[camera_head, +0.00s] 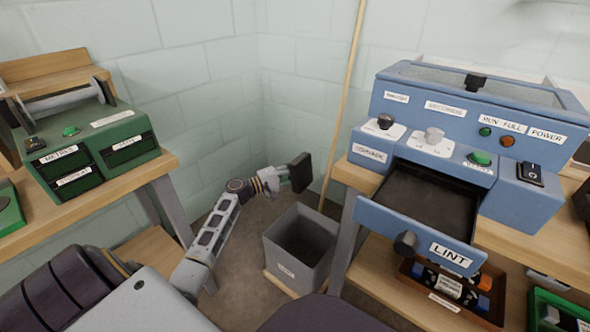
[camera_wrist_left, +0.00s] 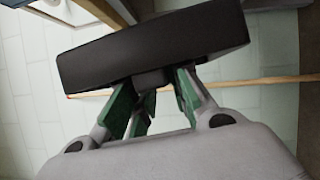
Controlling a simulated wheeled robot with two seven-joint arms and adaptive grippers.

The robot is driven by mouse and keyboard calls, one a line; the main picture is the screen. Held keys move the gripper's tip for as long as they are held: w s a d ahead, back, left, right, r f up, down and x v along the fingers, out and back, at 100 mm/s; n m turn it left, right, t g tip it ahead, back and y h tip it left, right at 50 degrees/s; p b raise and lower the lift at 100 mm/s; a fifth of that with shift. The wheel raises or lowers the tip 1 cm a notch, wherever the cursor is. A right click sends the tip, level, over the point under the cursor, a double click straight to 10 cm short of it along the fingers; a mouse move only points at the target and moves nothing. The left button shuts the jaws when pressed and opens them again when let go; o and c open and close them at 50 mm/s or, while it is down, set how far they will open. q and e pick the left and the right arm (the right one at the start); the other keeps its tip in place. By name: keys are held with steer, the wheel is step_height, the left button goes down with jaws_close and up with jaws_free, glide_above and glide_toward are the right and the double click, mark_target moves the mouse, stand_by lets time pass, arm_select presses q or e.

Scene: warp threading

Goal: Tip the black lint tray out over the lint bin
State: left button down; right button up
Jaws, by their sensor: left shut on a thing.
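My left gripper (camera_head: 283,182) reaches in from the left and is shut on the black lint tray (camera_head: 301,172). It holds the tray up on edge above the lint bin, near the bin's back left side. In the left wrist view the green fingers (camera_wrist_left: 150,100) close on a small block under the dark tray (camera_wrist_left: 150,48). I cannot see the tray's inner side or any lint. The grey lint bin (camera_head: 285,273) stands on the floor with its open top up and a label on its front. Its inside is dark. My right gripper is not in view.
The blue machine (camera_head: 470,105) stands on the right wooden bench, with its LINT drawer (camera_head: 415,233) pulled out toward the front. A wooden pole (camera_head: 345,100) leans behind the bin. A green machine (camera_head: 85,150) stands on the left bench.

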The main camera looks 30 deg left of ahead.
arm_select(q)
steer(key=shift+s+d, duration=0.1)
steer(key=shift+s, duration=0.05)
steer(key=shift+s+d+m+g, duration=0.1)
steer(key=shift+d+m+g, duration=0.1)
steer(key=shift+m+g, duration=0.1)
steer(key=shift+s+d+m+g+h, duration=0.1)
steer(key=shift+s+m+g+h, duration=0.05)
steer(key=shift+m+g+h, duration=0.15)
steer(key=shift+m, duration=0.3)
